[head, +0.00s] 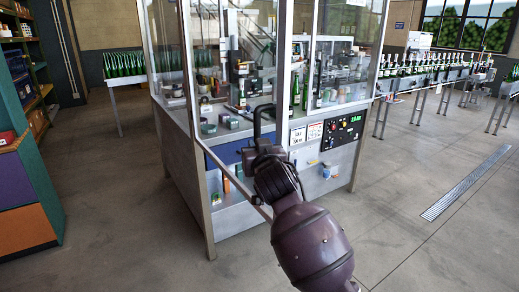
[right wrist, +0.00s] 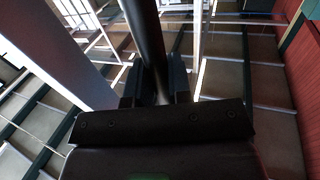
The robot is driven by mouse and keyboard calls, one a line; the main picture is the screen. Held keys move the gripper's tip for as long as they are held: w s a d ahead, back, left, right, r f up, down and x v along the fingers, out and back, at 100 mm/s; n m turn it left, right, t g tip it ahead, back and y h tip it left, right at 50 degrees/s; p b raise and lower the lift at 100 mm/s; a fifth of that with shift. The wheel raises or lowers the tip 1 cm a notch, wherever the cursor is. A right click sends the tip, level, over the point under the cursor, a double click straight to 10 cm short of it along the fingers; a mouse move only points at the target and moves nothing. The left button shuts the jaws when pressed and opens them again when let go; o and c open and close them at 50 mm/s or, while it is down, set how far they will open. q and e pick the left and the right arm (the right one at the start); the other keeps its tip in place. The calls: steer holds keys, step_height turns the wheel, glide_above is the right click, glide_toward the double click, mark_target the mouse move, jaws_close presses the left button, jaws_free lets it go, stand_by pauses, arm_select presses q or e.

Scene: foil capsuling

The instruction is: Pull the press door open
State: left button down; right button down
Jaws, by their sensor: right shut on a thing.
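The press (head: 245,210) is a grey metal cabinet with tall glass panels. Its framed glass door (head: 230,60) stands swung out from the cabinet front, and its bottom rail (head: 228,173) slants out towards me. My right gripper (head: 264,138) is at the door's black handle, near the door's free edge. In the right wrist view the dark handle bar (right wrist: 146,35) runs between the two fingers of my right gripper (right wrist: 155,88), which is shut on it. The arm hides part of the door's lower edge. My left gripper is not in view.
A control panel (head: 342,132) is on the press front, right of my gripper. Green bottles (head: 124,64) stand on a table behind left, and a bottle conveyor (head: 425,72) runs off right. A shelf unit (head: 25,190) is at far left. The floor in front is clear.

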stand_by(0.5)
steer(key=c, duration=1.1)
jaws_free()
steer(key=shift+a, duration=0.1)
steer(key=shift+o, duration=0.2)
steer(key=shift+s, duration=0.1)
steer(key=b+v, duration=0.1)
steer(key=v, duration=0.9)
steer(key=shift+s, duration=0.35)
